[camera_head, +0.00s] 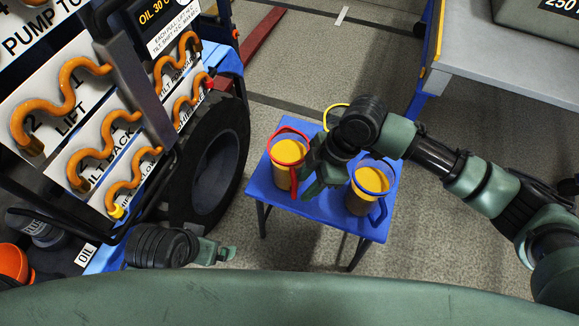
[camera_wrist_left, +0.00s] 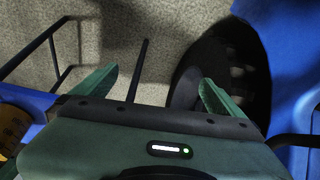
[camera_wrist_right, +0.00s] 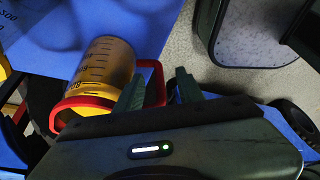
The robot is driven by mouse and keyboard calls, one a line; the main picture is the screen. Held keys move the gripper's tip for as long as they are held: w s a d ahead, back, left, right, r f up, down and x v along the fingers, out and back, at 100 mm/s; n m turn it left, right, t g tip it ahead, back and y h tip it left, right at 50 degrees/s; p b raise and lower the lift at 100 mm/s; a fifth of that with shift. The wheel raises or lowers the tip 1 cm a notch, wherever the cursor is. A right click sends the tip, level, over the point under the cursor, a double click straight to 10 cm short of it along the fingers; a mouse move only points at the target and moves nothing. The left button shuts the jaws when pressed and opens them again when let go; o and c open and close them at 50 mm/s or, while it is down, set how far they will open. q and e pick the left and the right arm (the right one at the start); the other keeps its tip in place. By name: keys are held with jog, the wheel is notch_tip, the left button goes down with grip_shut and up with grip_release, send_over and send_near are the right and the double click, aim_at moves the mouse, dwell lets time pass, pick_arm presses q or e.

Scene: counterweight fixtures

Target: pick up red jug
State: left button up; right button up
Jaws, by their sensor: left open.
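The red jug (camera_head: 286,152) has a red rim, a red handle and yellow-orange contents. It stands on the blue table (camera_head: 327,229). My right gripper (camera_head: 318,178) is at its handle side. In the right wrist view, the jug (camera_wrist_right: 104,62) lies left of the fingers, and its red handle (camera_wrist_right: 157,84) shows between the two fingertips (camera_wrist_right: 160,84).
A blue-handled jug (camera_head: 369,188) stands close to the right of my right gripper. A yellow handle (camera_head: 336,112) shows behind my right wrist. A cart with orange hooks (camera_head: 62,92) and a black wheel (camera_head: 212,165) stands left. A grey bench (camera_head: 500,67) is at the back right.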

jog(key=x, duration=0.2)
jog(key=b+x, duration=0.1)
jog(key=x, duration=0.1)
jog(key=shift+a+f+b, duration=0.3)
jog(key=shift+a, duration=0.1)
jog(key=shift+c, duration=0.4)
grip_shut()
dwell(0.6)
jog(key=shift+w+r, duration=0.1)
jog(key=shift+r, duration=0.05)
